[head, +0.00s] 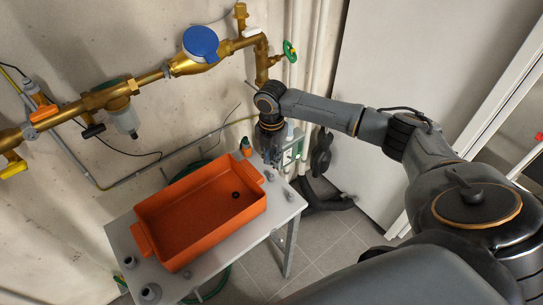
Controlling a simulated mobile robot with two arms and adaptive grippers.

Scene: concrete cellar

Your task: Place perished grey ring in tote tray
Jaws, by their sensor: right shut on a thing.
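The orange tote tray (178,193) sits on a small grey table and is open at the top. A small dark round piece (236,195) lies on its floor towards the right end; I cannot tell whether it is a ring. My right gripper (275,160) points down beyond the tray's far right corner, apart from it. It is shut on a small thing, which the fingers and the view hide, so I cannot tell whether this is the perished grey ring. My left gripper is out of view.
Small grey fittings stand on the table (225,245), at the front left (150,292) and along the right edge (290,195). An orange-topped bottle (245,148) stands behind the tray. Brass pipework (110,95) with a blue-capped meter (201,43) runs along the wall behind.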

